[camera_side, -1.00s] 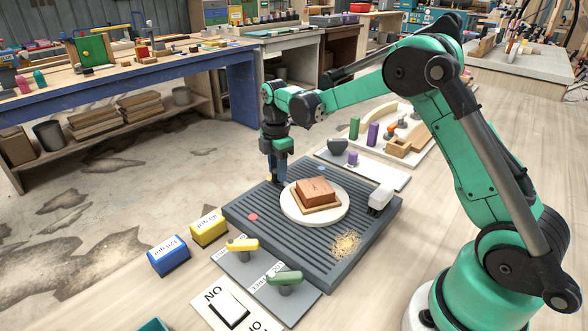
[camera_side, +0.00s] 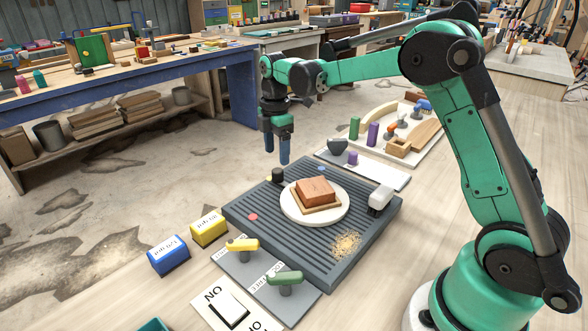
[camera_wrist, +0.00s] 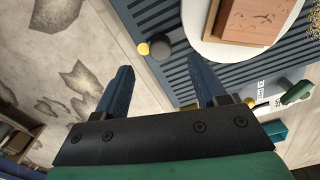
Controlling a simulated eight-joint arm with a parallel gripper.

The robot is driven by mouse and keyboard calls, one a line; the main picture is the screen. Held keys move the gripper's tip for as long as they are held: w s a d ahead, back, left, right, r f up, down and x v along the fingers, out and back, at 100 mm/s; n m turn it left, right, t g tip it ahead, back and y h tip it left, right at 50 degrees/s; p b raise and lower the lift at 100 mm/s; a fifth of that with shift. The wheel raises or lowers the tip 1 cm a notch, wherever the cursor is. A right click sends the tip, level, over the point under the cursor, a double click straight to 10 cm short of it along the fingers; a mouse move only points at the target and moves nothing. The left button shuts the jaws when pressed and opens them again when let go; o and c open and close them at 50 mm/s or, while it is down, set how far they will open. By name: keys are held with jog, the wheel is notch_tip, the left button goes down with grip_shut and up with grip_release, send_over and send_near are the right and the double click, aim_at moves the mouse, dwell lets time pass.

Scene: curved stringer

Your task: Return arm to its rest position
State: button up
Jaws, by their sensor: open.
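My gripper (camera_side: 277,158) hangs above the far left edge of the grey slatted board, pointing down, with nothing between its fingers. In the wrist view its two blue fingers (camera_wrist: 163,85) stand wide apart. A reddish-brown wooden block (camera_side: 316,191) lies on a thinner wooden piece on a round white disc (camera_side: 290,211) on the board. The block also shows at the top right of the wrist view (camera_wrist: 255,18). A dark round knob (camera_side: 278,175) and a small yellow knob (camera_wrist: 143,49) sit near the board's edge, just beyond the fingers in the wrist view.
The grey slatted board (camera_side: 260,237) carries a white-and-grey clamp (camera_side: 380,199) and a patch of sawdust (camera_side: 345,244). Yellow (camera_side: 209,229) and blue (camera_side: 168,256) blocks stand at its left. A white panel (camera_side: 385,172) and a tray of parts lie behind. Floor at left is clear.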

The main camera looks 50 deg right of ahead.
jog(key=shift+r, duration=0.45)
jog(key=shift+s+a+r, duration=0.2)
jog(key=shift+r, duration=0.1)
jog(key=s+a+r+m+t, duration=0.1)
jog(key=s+a+m+t, duration=0.2)
jog(key=s+m, duration=0.4)
jog(key=s+a+r+m+t, duration=0.2)
jog(key=s+a+m+t, duration=0.2)
jog(key=s+m, duration=0.4)
jog(key=shift+a, duration=0.3)
